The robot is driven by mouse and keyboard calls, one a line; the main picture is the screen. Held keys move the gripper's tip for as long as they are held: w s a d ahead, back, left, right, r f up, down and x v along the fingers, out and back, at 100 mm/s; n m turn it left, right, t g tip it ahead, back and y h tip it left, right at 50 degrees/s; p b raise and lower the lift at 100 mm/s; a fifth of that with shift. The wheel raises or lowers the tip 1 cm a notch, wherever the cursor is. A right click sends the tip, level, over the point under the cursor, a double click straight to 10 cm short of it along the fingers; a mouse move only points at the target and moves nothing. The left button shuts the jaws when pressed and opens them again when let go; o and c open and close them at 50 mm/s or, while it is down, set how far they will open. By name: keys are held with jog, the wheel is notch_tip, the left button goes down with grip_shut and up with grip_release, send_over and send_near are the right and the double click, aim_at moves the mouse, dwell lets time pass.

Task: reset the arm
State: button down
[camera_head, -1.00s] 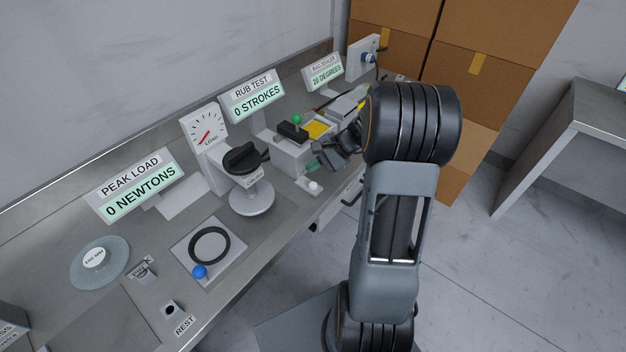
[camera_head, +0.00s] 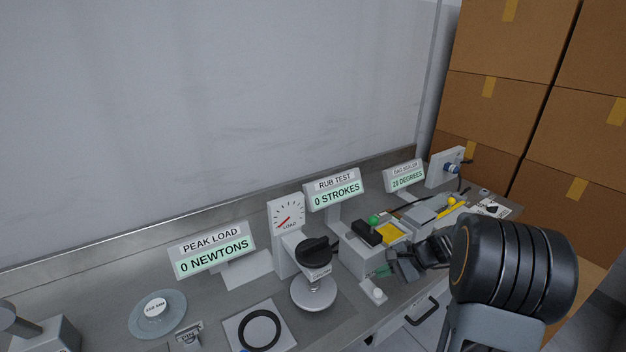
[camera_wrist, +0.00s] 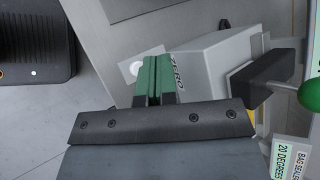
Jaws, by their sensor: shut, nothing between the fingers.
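My gripper (camera_head: 383,271) reaches over the bench from the right, low in front of the rub tester (camera_head: 362,258). In the wrist view its green fingers (camera_wrist: 152,80) are together with nothing between them. They lie beside the grey block marked ZERO (camera_wrist: 205,75), and I cannot tell whether they touch it. A small white button (camera_head: 374,291) sits just in front of the fingertips; part of it also shows in the wrist view (camera_wrist: 134,68).
The press (camera_head: 314,290) with its black knob and load dial (camera_head: 289,216) stands left of my gripper. A glass disc (camera_head: 157,314) and black ring (camera_head: 259,331) lie further left. The bag sealer (camera_head: 432,209) stands behind; boxes (camera_head: 500,110) are stacked at the back right.

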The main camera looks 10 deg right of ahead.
jog(key=shift+n+g+h, duration=0.7)
jog(key=s+f, duration=0.2)
jog(key=s, duration=0.1)
jog(key=shift+s+d, duration=0.15)
jog(key=shift+s, duration=0.05)
jog(key=s+a+r+n+t+h, duration=0.1)
jog(key=s+a+r+n+h, duration=0.5)
jog(key=s+a+r+n, duration=0.4)
jog(key=shift+s+r+n+t+h, duration=0.3)
jog(key=shift+s+n+h, duration=0.1)
jog(key=shift+s+n, duration=0.7)
